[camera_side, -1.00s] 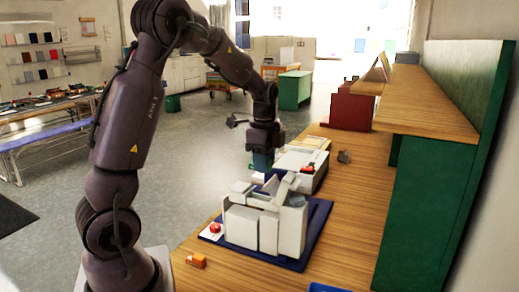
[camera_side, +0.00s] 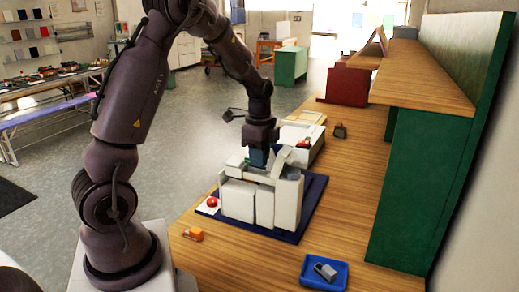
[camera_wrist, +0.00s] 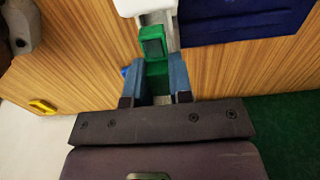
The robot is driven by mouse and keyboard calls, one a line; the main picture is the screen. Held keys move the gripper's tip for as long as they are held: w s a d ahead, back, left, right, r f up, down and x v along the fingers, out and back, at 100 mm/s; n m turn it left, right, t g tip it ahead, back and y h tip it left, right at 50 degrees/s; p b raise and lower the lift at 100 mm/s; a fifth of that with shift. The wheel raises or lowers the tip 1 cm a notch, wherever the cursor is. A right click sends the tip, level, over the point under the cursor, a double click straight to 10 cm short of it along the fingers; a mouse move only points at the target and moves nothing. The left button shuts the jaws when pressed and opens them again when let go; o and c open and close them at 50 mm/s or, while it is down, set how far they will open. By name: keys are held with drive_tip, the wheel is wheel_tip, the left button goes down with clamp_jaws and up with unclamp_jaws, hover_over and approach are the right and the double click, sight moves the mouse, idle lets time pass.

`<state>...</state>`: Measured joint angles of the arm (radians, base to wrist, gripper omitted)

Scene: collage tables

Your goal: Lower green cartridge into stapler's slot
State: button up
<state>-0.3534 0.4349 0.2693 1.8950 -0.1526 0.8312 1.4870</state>
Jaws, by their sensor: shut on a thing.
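The white stapler (camera_side: 237,201) stands on a dark blue mat (camera_side: 313,200) on the wooden table. My gripper (camera_side: 258,157) points down at the stapler's top, close behind its raised tilted part. In the wrist view my gripper (camera_wrist: 157,85) has its blue fingers shut on the green cartridge (camera_wrist: 153,42). The cartridge's end sticks out past the fingertips, over a grey channel (camera_wrist: 158,18) in the white body. Whether it touches the channel cannot be told. In the side view the cartridge is hidden by the fingers and stapler.
A red button (camera_side: 212,202) sits at the stapler's left. An orange block (camera_side: 194,234) lies near the front edge. A blue tray (camera_side: 309,284) with a grey piece stands front right. A white box (camera_side: 318,139) stands behind the stapler. A green shelf unit (camera_side: 415,200) borders the right.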

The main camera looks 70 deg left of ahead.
drive_tip(key=shift+f, duration=1.35)
drive_tip(key=o, duration=0.8)
wheel_tip(320, 180, up, 13)
drive_tip(key=shift+f, duration=0.1)
